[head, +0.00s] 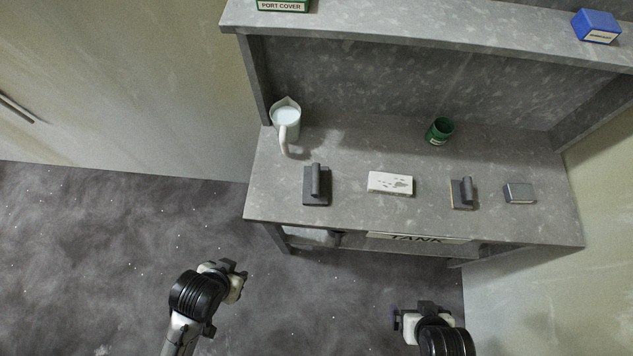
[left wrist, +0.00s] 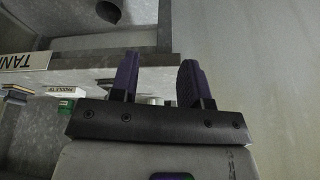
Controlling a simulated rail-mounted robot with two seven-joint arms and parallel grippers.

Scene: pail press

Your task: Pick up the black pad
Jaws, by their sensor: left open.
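A black pad with an upright handle (head: 316,190) rests on the grey bench top, left of the middle, in the head view. A second handled block (head: 462,194), dark with a tan lower edge, stands farther right. My left gripper (head: 238,268) is in front of the bench, below and left of the black pad, well apart from it. In the left wrist view its two fingers (left wrist: 160,80) are spread with nothing between them. My right gripper (head: 400,318) is low in front of the bench; its fingers are too unclear to judge.
A white pitcher of pale liquid (head: 287,119) stands behind the black pad. A shelf (head: 420,38) overhangs the back. A TANK label (head: 418,238) marks the front edge.

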